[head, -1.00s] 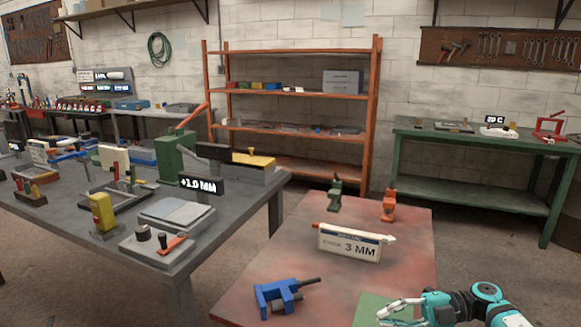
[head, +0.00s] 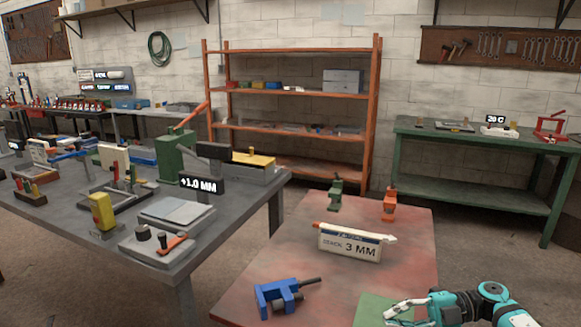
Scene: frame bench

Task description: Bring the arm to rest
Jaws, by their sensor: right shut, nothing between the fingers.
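My right gripper (head: 392,312) is at the bottom right of the head view, above the green mat (head: 372,307) at the near edge of the red table (head: 330,285). Its pale fingers are shut with nothing between them. My teal and black right arm (head: 480,305) comes in from the bottom right corner. My left gripper is not in view.
On the red table stand a blue tool (head: 280,296), a white "3 MM" block (head: 350,243), a green clamp (head: 335,195) and an orange clamp (head: 389,203). A crowded grey bench (head: 150,270) is at left.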

